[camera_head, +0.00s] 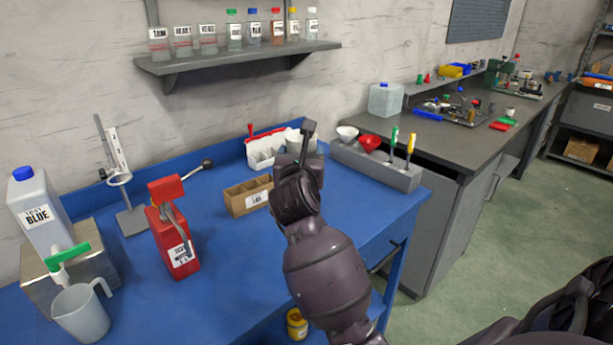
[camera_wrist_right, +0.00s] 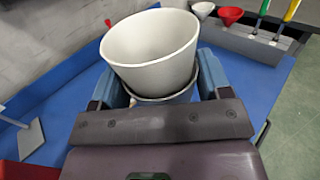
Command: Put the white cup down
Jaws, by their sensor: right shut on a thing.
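The white cup (camera_wrist_right: 150,48) fills the upper middle of the right wrist view, its wide open mouth facing up and somewhat toward the camera. My right gripper (camera_wrist_right: 158,85) is shut on it, with a blue finger on each side. A grey rounded rim shows around the lower part of the cup; I cannot tell whether it belongs to the cup. In the head view the cup (camera_head: 293,138) shows only partly behind my right gripper (camera_head: 306,140), above the back of the blue table. Whether its base touches anything is hidden. My left gripper is not in view.
The blue table (camera_head: 225,225) has free room at its middle. Near the cup are a white rack (camera_head: 262,155), a brown divided box (camera_head: 240,199) and a grey holder (camera_head: 375,171) with funnels.

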